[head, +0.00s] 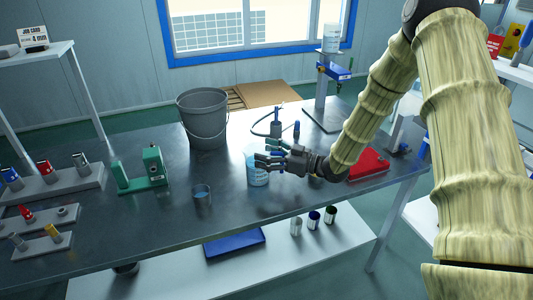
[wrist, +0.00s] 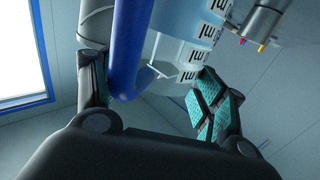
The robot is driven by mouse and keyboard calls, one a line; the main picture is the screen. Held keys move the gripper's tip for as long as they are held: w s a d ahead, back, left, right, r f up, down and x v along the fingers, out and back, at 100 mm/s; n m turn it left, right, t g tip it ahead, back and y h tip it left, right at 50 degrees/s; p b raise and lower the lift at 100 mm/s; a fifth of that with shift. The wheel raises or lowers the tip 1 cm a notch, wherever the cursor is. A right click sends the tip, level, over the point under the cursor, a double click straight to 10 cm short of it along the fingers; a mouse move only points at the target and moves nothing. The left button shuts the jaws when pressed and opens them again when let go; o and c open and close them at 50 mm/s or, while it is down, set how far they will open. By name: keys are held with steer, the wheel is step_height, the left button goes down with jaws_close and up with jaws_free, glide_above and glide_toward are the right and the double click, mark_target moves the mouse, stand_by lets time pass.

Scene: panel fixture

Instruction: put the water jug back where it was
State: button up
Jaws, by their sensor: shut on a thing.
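The water jug (head: 258,178) is a clear, pale blue vessel with white printed marks, at the middle of the dark table. My gripper (head: 265,152) comes in from the right and is shut on the jug, covering part of its upper side. In the wrist view the jug (wrist: 187,52) shows its printed marks, and its thick blue handle (wrist: 128,65) runs between my teal-padded fingers. The jug looks about upright in the head view. I cannot tell whether its base touches the table (head: 225,222).
A grey bucket (head: 203,125) stands behind left. A red case (head: 368,163) lies right, beneath my arm. A stand (head: 322,90) rises behind. The front table strip is clear.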

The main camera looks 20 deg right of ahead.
steer(key=shift+f, duration=0.15)
steer(key=o, duration=1.9)
steer(key=shift+c, duration=0.2)
steer(key=b+v, duration=0.1)
steer(key=v, duration=1.1)
steer(key=shift+r+b, duration=0.2)
steer(key=shift+b, duration=0.15)
